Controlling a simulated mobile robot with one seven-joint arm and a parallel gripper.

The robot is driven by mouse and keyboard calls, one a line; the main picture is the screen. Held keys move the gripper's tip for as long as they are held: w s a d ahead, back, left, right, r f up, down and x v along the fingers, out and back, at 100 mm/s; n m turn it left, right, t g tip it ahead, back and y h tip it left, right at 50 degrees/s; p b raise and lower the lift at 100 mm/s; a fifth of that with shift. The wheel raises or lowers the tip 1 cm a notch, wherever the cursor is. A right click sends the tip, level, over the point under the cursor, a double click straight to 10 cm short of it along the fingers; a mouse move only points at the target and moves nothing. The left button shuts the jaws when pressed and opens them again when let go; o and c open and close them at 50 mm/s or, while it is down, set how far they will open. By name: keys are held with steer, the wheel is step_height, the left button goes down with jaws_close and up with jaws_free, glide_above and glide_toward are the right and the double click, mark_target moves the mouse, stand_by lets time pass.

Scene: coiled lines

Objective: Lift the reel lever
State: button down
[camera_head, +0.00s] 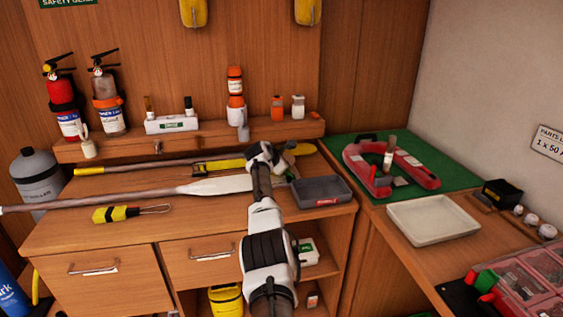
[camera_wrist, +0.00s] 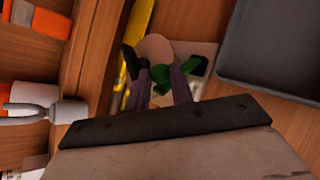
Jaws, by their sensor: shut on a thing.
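My gripper (camera_wrist: 161,76) shows in the wrist view with its two dark fingers close together around a small green piece (camera_wrist: 160,80), which looks like the reel lever. More green shows right of the fingers, and a round tan part and a pale plate lie behind them. In the head view my gripper (camera_head: 284,168) is at the back of the wooden counter (camera_head: 130,235), beside the grey tray. My wrist hides most of the reel there. I cannot tell how far the lever is raised.
The grey tray (camera_head: 322,191) is close on the right of my gripper. A pale-bladed paddle (camera_head: 215,187) and a yellow-black float (camera_head: 117,213) lie to the left. A shelf ledge (camera_head: 180,142) with bottles stands behind. A white tray (camera_head: 433,219) is on the right-hand bench.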

steer(key=shift+w+d, duration=0.1)
steer(key=shift+d, duration=0.2)
stand_by(0.4)
steer(key=c, duration=1.2)
jaws_free()
steer(key=shift+r, duration=0.1)
steer(key=shift+c, duration=0.2)
steer(key=shift+a+r+p, duration=0.1)
steer(key=shift+r+p, duration=0.1)
steer(key=shift+p, duration=0.1)
steer(key=b+v, duration=0.1)
steer(key=v, duration=1.2)
steer(key=shift+s+d+r, duration=0.2)
steer(key=shift+r, duration=0.05)
